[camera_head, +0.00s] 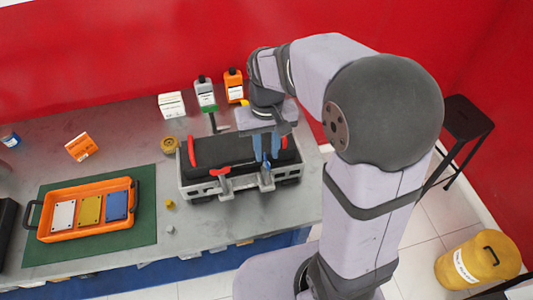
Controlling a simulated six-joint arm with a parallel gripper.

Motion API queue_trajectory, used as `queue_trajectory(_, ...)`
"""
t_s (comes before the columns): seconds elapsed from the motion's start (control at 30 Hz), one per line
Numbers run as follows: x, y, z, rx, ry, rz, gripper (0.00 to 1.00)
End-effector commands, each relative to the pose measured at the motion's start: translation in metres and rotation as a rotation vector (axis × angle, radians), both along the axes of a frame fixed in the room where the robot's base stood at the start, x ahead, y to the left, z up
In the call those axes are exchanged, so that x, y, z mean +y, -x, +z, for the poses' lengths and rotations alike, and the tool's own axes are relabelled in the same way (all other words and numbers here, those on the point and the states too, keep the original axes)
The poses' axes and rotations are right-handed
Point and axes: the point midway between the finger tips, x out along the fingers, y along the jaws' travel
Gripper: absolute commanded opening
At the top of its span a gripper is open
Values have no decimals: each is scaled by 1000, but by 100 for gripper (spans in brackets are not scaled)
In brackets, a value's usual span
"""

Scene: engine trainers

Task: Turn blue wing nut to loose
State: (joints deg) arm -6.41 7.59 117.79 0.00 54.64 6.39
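The engine trainer (228,152) is a black-topped block with a light grey frame on the bench. The blue wing nut (266,161) is small and sits at its front right, above a grey clamp bracket (267,181). My gripper (266,156) points down over this right part, with its two blue-grey fingers apart. The wing nut shows between and just below the fingertips; I see no clear contact. Red wing nuts or handles show at the front middle (219,172), left end (192,151) and right, the last partly hidden by a finger.
An orange tray (48,235) with white, yellow and blue plates lies on a green mat (146,228) at the left.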

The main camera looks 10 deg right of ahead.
Motion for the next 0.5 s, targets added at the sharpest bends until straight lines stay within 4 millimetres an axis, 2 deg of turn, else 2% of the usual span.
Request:
queue_trajectory(0.23, 0, 1, -24, 3, 0, 0, 23)
queue_trajectory(0.5, 0, 0, -29, -1, 0, 0, 23)
